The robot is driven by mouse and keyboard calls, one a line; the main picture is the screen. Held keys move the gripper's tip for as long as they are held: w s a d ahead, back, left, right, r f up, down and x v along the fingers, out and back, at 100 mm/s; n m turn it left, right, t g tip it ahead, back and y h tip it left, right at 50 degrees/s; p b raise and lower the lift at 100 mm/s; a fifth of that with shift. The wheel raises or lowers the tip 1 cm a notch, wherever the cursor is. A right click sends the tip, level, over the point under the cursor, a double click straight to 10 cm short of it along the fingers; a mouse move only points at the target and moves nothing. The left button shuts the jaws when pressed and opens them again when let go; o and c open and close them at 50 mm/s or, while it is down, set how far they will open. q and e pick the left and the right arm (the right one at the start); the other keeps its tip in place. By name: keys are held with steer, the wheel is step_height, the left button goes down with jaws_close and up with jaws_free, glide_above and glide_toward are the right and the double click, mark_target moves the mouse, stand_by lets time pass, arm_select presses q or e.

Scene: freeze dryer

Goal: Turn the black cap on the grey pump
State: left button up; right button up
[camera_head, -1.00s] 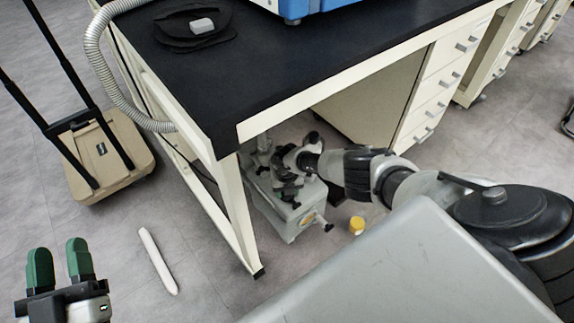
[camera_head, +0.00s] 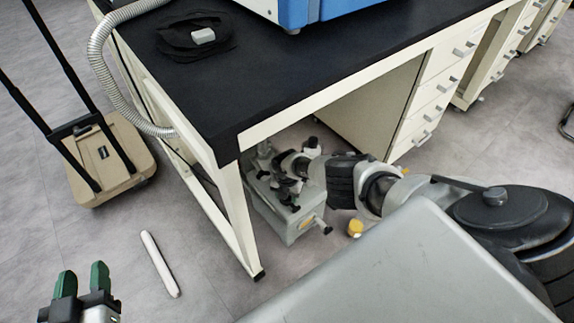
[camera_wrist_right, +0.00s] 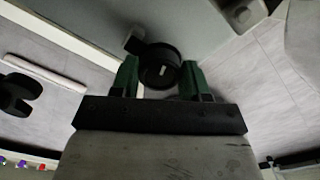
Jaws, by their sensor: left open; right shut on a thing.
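The grey pump (camera_head: 288,222) stands on the floor under the black-topped bench, and its grey body fills the top of the right wrist view (camera_wrist_right: 205,25). The round black cap (camera_wrist_right: 160,62) with a pale slot shows in the right wrist view, between the green fingertips of my right gripper (camera_wrist_right: 160,80), which is shut on it. In the head view my right arm reaches in from the right to the pump, and its fingertips cannot be made out there. My left gripper (camera_head: 82,280) is open and empty at the lower left, far from the pump.
A bench leg (camera_head: 240,215) stands just left of the pump, and the black bench top (camera_head: 270,75) overhangs it. A yellow-capped item (camera_head: 356,228) is on the floor right of the pump. A white rod (camera_head: 160,263) and a beige cart (camera_head: 110,165) are at left.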

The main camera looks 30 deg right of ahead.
steer(key=o, duration=0.9)
